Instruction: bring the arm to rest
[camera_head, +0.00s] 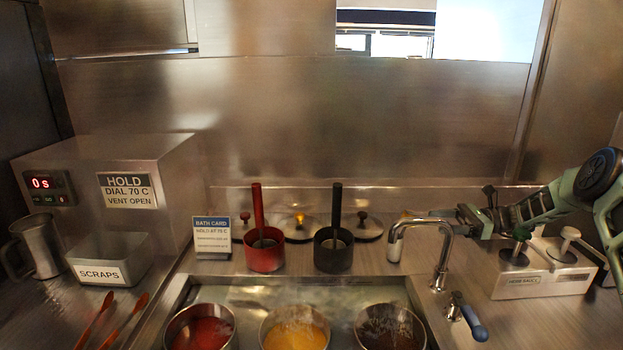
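My arm (545,203), with green and dark links, reaches in from the right edge above the counter. My gripper (440,213) points left at its end, just behind the top of the curved faucet (443,250). The gripper is small and partly overlapped by the faucet, so whether its fingers are open or shut is unclear. No held object can be made out.
Below the arm stands a steel sauce dispenser (545,284) with pump knobs. A bath with several sauce pots (295,327) fills the front. A red cup (264,256) and black cup (333,258) hold handled tools. A scraps bin (98,272) is left.

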